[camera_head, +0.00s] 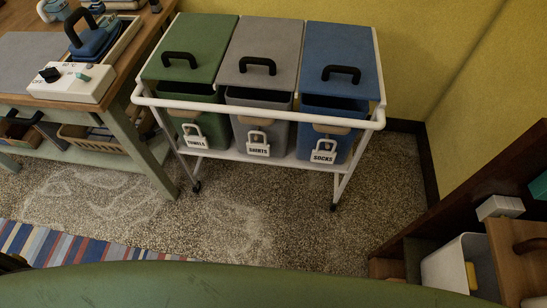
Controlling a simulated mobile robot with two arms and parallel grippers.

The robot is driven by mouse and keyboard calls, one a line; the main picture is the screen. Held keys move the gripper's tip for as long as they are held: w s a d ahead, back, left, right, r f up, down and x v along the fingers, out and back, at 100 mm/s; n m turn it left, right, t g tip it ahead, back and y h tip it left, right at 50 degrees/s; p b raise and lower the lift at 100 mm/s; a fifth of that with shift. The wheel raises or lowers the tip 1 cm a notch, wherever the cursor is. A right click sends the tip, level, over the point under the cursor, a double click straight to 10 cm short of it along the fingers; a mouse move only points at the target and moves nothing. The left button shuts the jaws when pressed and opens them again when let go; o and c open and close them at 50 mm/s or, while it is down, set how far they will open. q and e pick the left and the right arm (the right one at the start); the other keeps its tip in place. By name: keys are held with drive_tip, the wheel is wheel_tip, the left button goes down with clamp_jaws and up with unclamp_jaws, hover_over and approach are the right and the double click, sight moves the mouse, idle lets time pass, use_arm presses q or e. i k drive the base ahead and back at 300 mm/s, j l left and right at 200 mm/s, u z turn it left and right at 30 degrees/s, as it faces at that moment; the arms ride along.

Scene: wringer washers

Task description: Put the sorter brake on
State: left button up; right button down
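The laundry sorter (257,108) is a white-framed cart against the yellow wall. It carries a green bin (205,129) labelled TOWELS, a grey bin (250,122) and a blue bin (330,143) labelled SOCKS. Each has a lid with a black handle. Two small dark casters show at the front, a left caster (196,187) and a right caster (333,207), both on the speckled floor. The brake is too small to make out, so I cannot tell whether it is on. Neither of my grippers is in view.
A wooden table (150,42) with an iron (92,38) and a white control box (72,82) stands at left. A striped rug (80,245) lies below it. A wooden unit with a white bin (460,262) is at lower right. Floor (270,230) before the sorter is clear.

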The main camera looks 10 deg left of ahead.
sight(146, 136)
drive_tip(key=u, duration=1.25)
